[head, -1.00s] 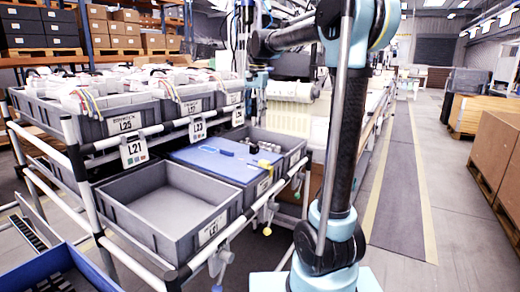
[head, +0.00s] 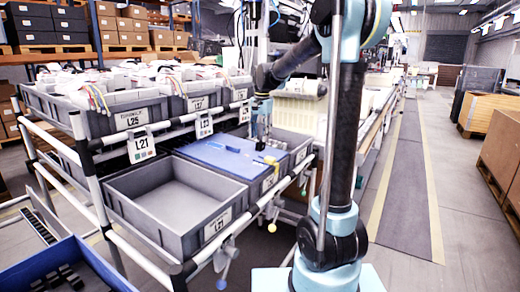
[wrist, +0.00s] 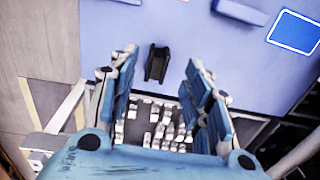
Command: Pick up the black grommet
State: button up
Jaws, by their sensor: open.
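A small black grommet (wrist: 157,63) lies on the blue board (wrist: 120,40) in the wrist view. My gripper (wrist: 162,70) is open and empty. Its two blue-grey fingers stand left and right of the grommet, with a gap on both sides. I cannot tell the height between fingertips and board. In the head view my gripper (head: 262,140) is over the right part of the blue board (head: 215,150); the grommet cannot be made out there.
Several small metallic parts (wrist: 155,128) lie between my fingers' bases in the wrist view. A blue-framed rectangle (wrist: 295,32) is at upper right. An empty grey bin (head: 170,195) stands in front of the board. Loaded bins (head: 135,110) stand behind on the rack.

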aim_at(260, 143)
jog(key=shift+f, duration=2.5)
jog(key=shift+a, duration=0.1)
jog(key=c, duration=1)
